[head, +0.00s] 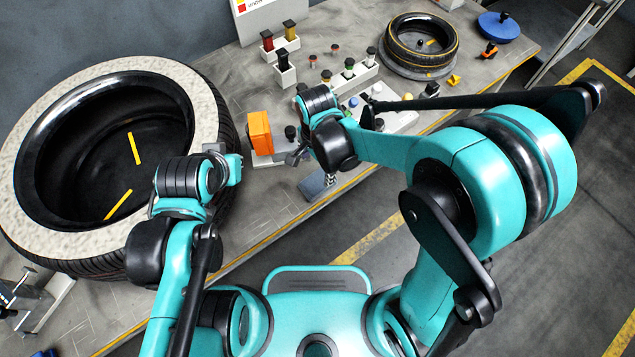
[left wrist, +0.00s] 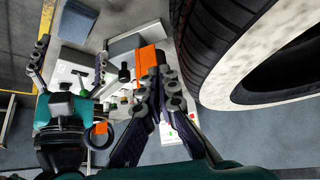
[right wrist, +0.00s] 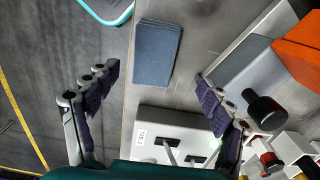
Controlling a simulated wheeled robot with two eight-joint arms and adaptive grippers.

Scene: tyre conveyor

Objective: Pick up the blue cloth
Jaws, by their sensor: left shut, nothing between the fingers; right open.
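The blue cloth (right wrist: 158,52) lies folded flat on the table near its edge in the right wrist view, ahead of and between the fingertips of my open right gripper (right wrist: 157,76). In the head view the cloth (head: 316,188) shows partly, below my right gripper (head: 308,160), which hides the rest. The gripper is empty and appears to be above the table; the gap to the cloth is hard to judge. My left gripper (left wrist: 161,76) is shut and empty beside the big tyre; in the head view its wrist mostly hides it.
The big tyre (head: 216,88) stands at the left. An orange box (head: 260,133) stands near the cloth. Blocks with coloured knobs (head: 285,68) and a small tyre (head: 422,38) are farther back. The table edge with a yellow line runs beside the cloth; beyond it is open floor.

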